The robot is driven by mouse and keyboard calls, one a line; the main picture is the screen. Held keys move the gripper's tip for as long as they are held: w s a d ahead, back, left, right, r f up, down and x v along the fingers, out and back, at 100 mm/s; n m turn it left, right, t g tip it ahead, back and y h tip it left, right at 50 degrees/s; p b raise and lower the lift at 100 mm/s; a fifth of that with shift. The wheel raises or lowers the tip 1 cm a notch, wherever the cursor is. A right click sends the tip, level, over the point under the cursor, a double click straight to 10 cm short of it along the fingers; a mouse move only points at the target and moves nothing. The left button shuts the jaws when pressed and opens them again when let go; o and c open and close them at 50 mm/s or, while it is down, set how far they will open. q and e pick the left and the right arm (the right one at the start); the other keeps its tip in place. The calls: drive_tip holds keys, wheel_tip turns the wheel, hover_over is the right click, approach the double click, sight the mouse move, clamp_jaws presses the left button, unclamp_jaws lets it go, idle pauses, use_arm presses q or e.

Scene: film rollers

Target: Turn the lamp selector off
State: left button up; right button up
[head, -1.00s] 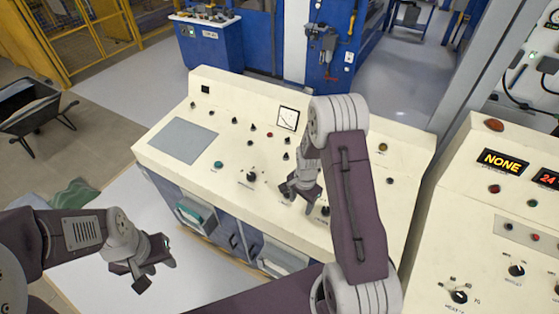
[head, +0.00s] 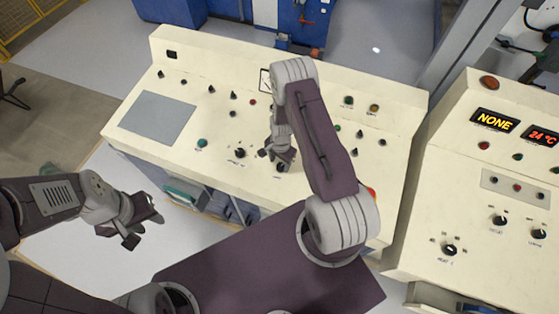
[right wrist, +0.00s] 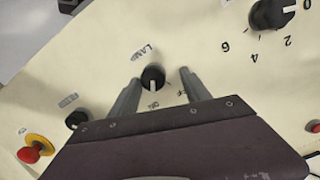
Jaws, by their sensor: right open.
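The lamp selector is a black knob (right wrist: 153,76) with a white pointer line, beside a printed label reading LAMP in the right wrist view. Its pointer faces the gripper side, towards a small label that looks like ON; an OFF mark beside it is partly hidden. In the head view the knob (head: 281,167) sits on the cream console below my right gripper (head: 276,154). In the right wrist view my right gripper (right wrist: 158,80) is open, one finger on each side of the knob; contact is not clear. My left gripper (head: 142,220) hangs empty with fingers apart, left of the console.
The sloping console (head: 215,160) carries several other knobs and buttons. A larger numbered dial (right wrist: 270,12) and a red stop button on yellow (right wrist: 34,148) lie near the selector. A second console (head: 415,245) with lit displays stands at the right.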

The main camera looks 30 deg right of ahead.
drive_tip(key=shift+s+f, duration=0.1)
drive_tip(key=shift+f, duration=0.1)
drive_tip(key=shift+s+r, duration=0.3)
drive_tip(key=shift+s, duration=0.35)
drive_tip(key=shift+s+r, duration=0.1)
drive_tip(key=shift+s, duration=0.05)
drive_tip(key=shift+c, duration=0.5)
drive_tip(key=c, duration=0.5)
drive_tip(key=shift+w+a, duration=0.1)
drive_tip(key=shift+w, duration=0.2)
drive_tip(key=c, duration=0.5)
drive_tip(key=shift+w+f, duration=0.15)
drive_tip(key=shift+f, duration=0.05)
clamp_jaws()
use_arm(q)
drive_tip(key=shift+s+r, duration=0.25)
drive_tip(key=shift+s, duration=0.5)
